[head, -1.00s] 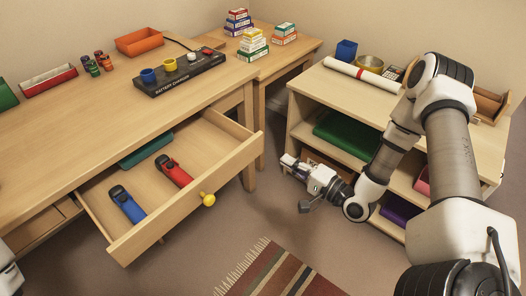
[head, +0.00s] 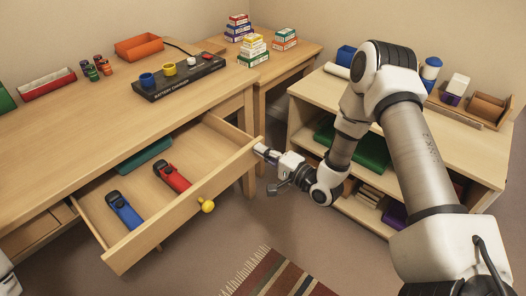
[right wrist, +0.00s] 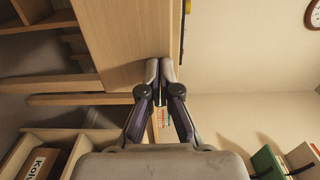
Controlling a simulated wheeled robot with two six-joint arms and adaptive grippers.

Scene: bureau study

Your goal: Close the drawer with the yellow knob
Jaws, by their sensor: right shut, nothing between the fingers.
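The drawer (head: 190,208) under the long desk is pulled well out. Its yellow knob (head: 207,206) sits on the front panel, toward the right end. Inside lie a blue handheld tool (head: 124,211) and a red one (head: 172,177), with a teal item (head: 145,155) behind them. My right gripper (head: 259,149) is shut and empty, at the right end of the drawer front; I cannot tell whether it touches. In the right wrist view its closed fingertips (right wrist: 160,66) are beside a wooden panel. My left gripper is out of the picture.
The desk holds a black battery charger (head: 178,78), an orange tray (head: 139,46) and small bottles. A low shelf unit (head: 440,135) stands right, partly behind my right arm. A striped rug (head: 280,280) lies on the floor before the drawer.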

